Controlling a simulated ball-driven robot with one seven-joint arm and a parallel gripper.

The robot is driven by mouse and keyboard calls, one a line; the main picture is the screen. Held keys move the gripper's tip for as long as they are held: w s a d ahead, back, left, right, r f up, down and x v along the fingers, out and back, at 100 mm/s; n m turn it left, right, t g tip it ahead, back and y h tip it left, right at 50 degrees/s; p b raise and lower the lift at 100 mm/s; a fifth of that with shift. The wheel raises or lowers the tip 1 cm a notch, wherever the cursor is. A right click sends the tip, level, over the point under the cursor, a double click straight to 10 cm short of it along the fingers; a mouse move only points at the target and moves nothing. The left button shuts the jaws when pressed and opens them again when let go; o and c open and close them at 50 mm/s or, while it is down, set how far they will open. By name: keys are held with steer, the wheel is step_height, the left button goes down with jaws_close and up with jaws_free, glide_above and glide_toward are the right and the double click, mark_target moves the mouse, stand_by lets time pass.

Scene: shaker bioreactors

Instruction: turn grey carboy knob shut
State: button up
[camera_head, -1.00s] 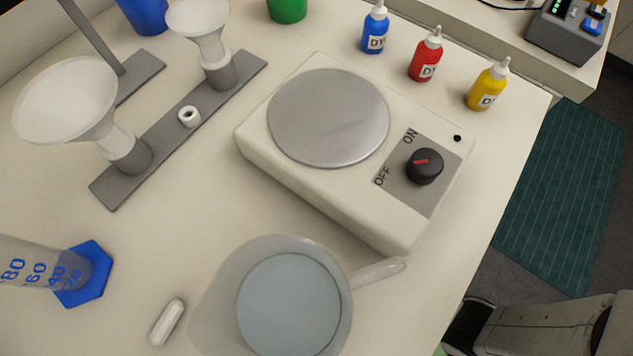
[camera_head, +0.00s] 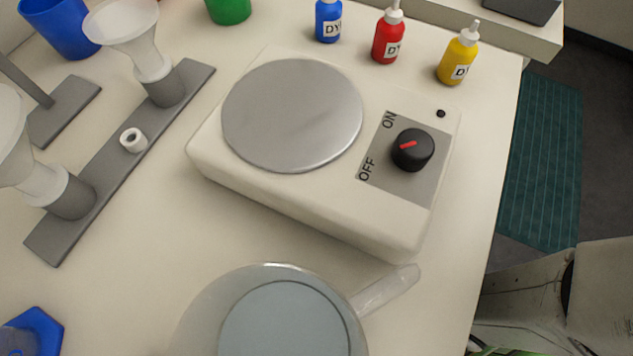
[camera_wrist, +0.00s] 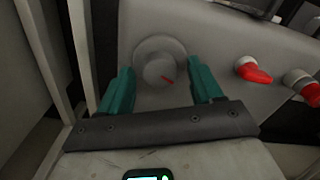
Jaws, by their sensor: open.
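My gripper (camera_wrist: 160,82) is open, with one teal finger on each side of the knob. The fingers look apart from the knob, though the depth between them is hard to judge. The head view shows neither this knob nor my gripper.
Two red-handled valves, a nearer one (camera_wrist: 252,71) and a farther one (camera_wrist: 306,88), project right of the knob. Pale upright bars stand at the left. The head view shows a bench with a hotplate (camera_head: 290,190), a jug (camera_head: 195,330) and dye bottles.

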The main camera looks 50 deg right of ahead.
steer(key=c, duration=1.1)
steer(key=shift+o, duration=0.2)
steer(key=shift+m, duration=0.3)
steer(key=shift+r+m+p, duration=0.1)
steer(key=shift+m+p, duration=0.65)
steer(key=shift+m, duration=0.15)
steer(key=m+p, duration=0.2)
steer(key=m, duration=0.2)
steer(key=m+p, duration=0.1)
steer(key=m, duration=0.6)
